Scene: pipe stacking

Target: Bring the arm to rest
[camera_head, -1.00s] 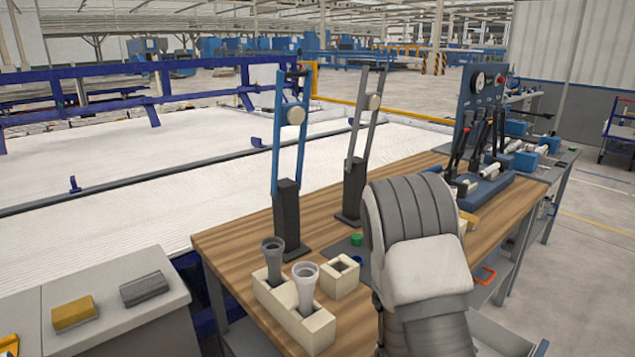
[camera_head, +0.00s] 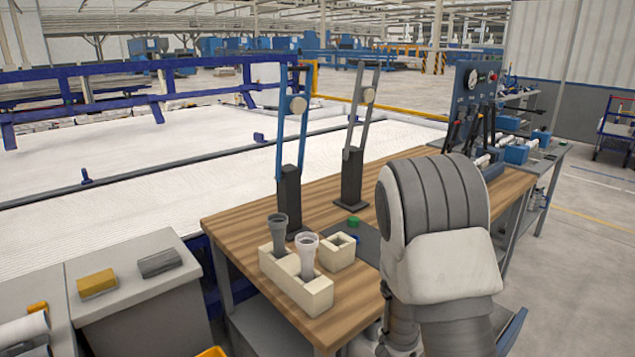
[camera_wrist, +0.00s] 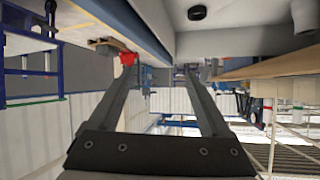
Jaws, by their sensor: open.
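My arm's white and grey link (camera_head: 440,235) stands at the right in the head view, in front of the workbench; my gripper is hidden there. In the wrist view my gripper (camera_wrist: 160,78) has its two long fingers apart, with nothing between them. A dark grey pipe (camera_head: 278,232) and a lighter grey pipe (camera_head: 307,255) stand upright in the cream two-slot holder (camera_head: 318,297) near the front left of the wooden bench (camera_head: 235,225).
A small cream block (camera_head: 338,254) sits beside the holder. Behind are a blue stand (camera_head: 290,200) and a grey stand (camera_head: 352,180). A control panel (camera_head: 475,90) stands at the far right end. A grey cabinet (camera_head: 135,290) is at left. Open floor (camera_head: 590,240) lies at right.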

